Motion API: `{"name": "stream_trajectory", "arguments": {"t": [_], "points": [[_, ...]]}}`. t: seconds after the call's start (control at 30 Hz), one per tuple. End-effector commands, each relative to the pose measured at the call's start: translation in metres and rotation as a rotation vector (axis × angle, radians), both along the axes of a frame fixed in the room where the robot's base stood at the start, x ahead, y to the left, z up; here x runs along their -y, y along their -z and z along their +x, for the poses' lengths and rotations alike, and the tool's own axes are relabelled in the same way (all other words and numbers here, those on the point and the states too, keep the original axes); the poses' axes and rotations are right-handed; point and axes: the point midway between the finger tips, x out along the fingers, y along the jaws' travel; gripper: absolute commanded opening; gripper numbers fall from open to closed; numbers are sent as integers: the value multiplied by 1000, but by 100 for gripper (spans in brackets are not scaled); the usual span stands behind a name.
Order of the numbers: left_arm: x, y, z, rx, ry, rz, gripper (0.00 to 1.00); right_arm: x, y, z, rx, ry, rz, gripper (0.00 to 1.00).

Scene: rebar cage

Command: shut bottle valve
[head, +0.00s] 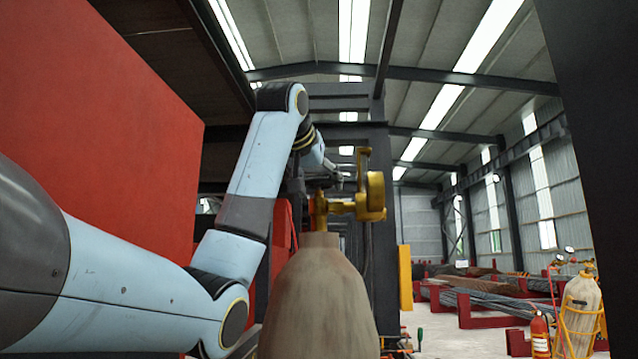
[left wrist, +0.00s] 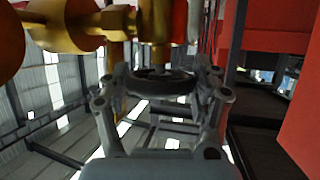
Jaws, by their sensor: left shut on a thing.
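The bottle (head: 318,300) is a worn grey-beige gas cylinder standing upright at the bottom middle of the head view. Its brass valve (head: 340,207) sits on the neck, with a round brass part at the right. My left gripper (head: 330,180) is at the valve, behind and above the brass body, partly hidden by it. In the left wrist view, the fingers of my left gripper (left wrist: 160,85) close around a dark round handwheel (left wrist: 160,79) on the brass stem (left wrist: 155,30). My right gripper is not in view.
A large red panel (head: 100,120) fills the left side, close to my left arm. A dark steel column (head: 383,230) stands behind the bottle. At the right are rebar stacks (head: 490,305), a red extinguisher (head: 540,335) and another cylinder (head: 580,305) in a yellow cart.

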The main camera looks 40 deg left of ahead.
Motion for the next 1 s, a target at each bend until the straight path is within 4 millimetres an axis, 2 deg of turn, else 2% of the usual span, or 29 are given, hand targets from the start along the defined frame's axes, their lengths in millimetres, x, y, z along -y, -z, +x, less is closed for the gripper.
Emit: {"name": "stream_trajectory", "arguments": {"t": [0.27,0.47,0.73,1.0], "points": [[-1,1,0,0,34,0,31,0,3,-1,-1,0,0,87],[-2,1,-1,1,135,1,31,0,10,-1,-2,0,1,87],[-2,1,-1,-2,368,-1,31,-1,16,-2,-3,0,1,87],[-2,-1,-1,-3,626,-4,31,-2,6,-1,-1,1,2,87]]}}
